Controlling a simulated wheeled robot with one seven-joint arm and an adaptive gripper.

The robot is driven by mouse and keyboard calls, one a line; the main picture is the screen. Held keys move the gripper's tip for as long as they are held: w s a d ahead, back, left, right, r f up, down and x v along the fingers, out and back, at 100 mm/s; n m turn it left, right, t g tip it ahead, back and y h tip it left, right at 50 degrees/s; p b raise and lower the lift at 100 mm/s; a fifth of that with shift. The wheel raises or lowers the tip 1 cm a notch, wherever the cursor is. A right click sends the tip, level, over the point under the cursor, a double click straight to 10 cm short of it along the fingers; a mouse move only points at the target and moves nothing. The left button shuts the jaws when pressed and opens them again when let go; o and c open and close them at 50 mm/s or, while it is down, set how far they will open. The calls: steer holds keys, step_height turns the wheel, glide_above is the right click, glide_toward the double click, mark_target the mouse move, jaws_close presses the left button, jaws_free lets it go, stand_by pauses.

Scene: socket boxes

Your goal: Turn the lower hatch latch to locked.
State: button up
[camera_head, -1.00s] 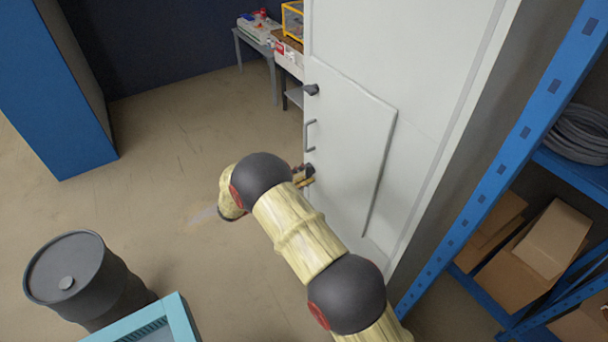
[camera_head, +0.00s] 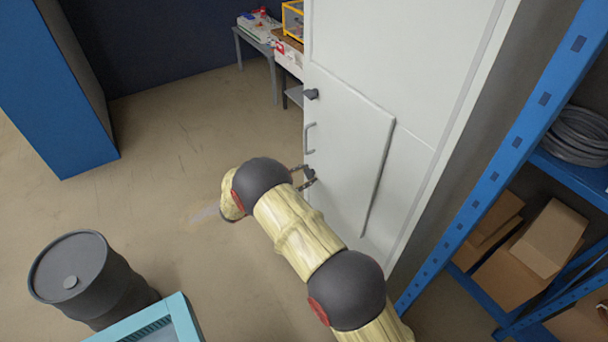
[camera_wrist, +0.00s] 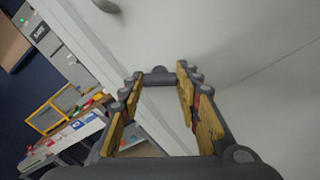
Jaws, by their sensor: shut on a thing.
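The lower hatch latch (camera_head: 309,173) is a small dark grey knob on the left edge of the hatch panel (camera_head: 350,140) in a pale cabinet door. In the wrist view the latch (camera_wrist: 158,75) spans the space between my fingertips. My gripper (camera_head: 303,175) is at the latch, one finger above it and one below in the head view. My gripper (camera_wrist: 159,77) is shut on the latch, its fingers some way apart. The upper latch (camera_head: 311,94) and a grey handle (camera_head: 309,138) sit higher on the same edge. The exact angle of the lower latch is hard to read.
A dark barrel (camera_head: 85,275) and a turquoise-framed box (camera_head: 178,315) stand at the lower left. A blue shelf (camera_head: 520,145) with cardboard boxes is at the right. A table with items (camera_head: 262,35) is behind.

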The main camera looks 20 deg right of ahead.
steer(key=n+p, duration=0.1)
steer(key=n, duration=0.5)
steer(key=shift+p, duration=0.4)
stand_by(0.3)
steer(key=o, duration=1.1)
steer(key=shift+o, duration=0.3)
steer(key=shift+a, duration=0.1)
steer(key=v, duration=1.2)
